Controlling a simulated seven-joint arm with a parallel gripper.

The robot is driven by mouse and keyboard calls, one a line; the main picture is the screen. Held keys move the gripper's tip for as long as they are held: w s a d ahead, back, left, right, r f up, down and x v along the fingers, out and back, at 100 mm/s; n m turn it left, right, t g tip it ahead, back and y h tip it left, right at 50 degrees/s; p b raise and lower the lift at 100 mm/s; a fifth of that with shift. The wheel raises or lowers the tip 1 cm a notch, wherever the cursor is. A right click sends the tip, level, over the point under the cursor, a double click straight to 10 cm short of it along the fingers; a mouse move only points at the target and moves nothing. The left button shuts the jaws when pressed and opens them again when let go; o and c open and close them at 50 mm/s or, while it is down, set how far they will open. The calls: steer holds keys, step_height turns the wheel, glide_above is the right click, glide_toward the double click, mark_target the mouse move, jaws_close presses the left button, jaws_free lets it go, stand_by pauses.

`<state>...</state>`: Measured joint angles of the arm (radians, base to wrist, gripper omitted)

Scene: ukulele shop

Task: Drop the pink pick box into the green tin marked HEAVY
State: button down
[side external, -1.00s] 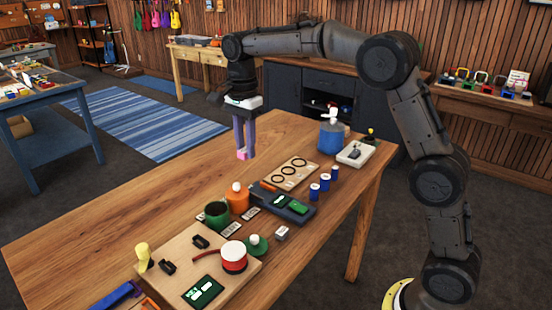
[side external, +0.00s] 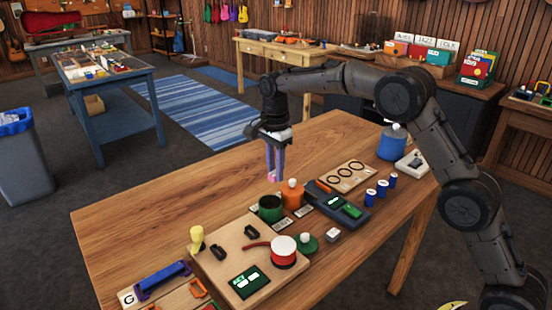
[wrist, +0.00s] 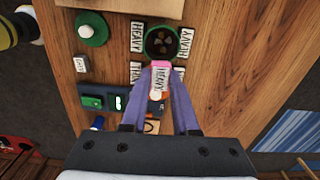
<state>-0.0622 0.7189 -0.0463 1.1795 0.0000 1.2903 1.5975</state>
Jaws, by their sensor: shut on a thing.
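My gripper (side external: 275,175) is shut on the small pink pick box (side external: 273,178) and holds it above the table, close to the green tin. In the wrist view the pink box (wrist: 161,66) sits between the fingertips, and a white face reading HEAVY shows on it. The green tin (side external: 270,213) is open at the top and stands on the table. In the wrist view the green tin (wrist: 147,42) lies just beyond the box, with HEAVY cards (wrist: 137,37) on both sides and dark contents inside.
An orange tin (side external: 292,198) with a white knob stands right beside the green tin. A scale (side external: 338,203), blue cylinders (side external: 371,195), a board (side external: 218,262) with a red-and-white spool (side external: 284,252), and a green-based knob (side external: 307,244) are nearby.

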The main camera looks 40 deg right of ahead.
steer(key=shift+f, duration=0.95)
steer(key=c, duration=0.6)
jaws_free()
steer(key=shift+r, duration=0.1)
step_height(320, 180, up, 14)
steer(key=shift+f, duration=0.2)
